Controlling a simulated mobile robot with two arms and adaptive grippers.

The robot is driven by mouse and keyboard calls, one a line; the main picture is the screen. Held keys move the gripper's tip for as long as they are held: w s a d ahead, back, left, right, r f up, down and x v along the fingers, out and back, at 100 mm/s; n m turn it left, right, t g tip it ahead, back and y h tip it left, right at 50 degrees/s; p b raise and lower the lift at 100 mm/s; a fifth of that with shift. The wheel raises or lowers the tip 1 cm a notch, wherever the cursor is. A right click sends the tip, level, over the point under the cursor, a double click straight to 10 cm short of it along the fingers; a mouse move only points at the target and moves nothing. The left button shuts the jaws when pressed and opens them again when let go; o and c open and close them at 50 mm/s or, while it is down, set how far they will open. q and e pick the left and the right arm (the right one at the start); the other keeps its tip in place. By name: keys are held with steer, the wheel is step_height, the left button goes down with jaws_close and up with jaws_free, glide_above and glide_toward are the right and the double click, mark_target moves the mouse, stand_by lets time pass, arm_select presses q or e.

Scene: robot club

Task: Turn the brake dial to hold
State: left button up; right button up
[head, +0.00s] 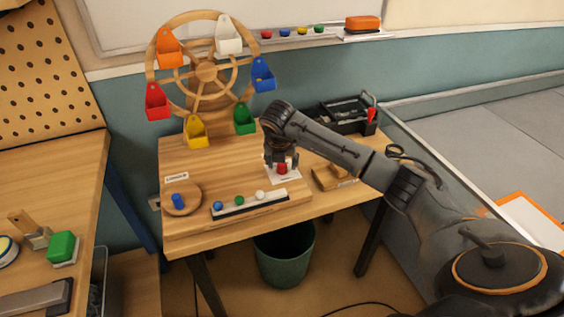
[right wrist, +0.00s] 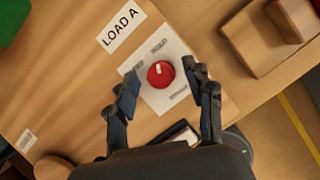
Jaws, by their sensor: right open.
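The brake dial (head: 282,169) is a round red knob on a white plate (head: 292,178) on the wooden table. In the right wrist view the dial (right wrist: 161,75) has a short white mark on its top, toward the upper side of the picture. The plate (right wrist: 176,50) has the word HOLD above the dial and other small lettering that I cannot read. My right gripper (head: 281,163) is over the dial, pointing down. In the right wrist view its open fingers (right wrist: 164,82) stand either side of the dial, with gaps visible. My left gripper is out of view.
A wooden wheel (head: 205,72) with coloured buckets stands behind. A strip with several coloured balls (head: 250,202) and a round wooden disc (head: 180,199) with a blue piece lie left of the dial. Wooden blocks (head: 333,178) and a black tool tray (head: 343,117) are to the right.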

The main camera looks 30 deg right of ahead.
steer(key=shift+r, duration=0.1)
steer(key=v, duration=1.1)
steer(key=shift+r, duration=0.4)
steer(key=shift+a, duration=0.2)
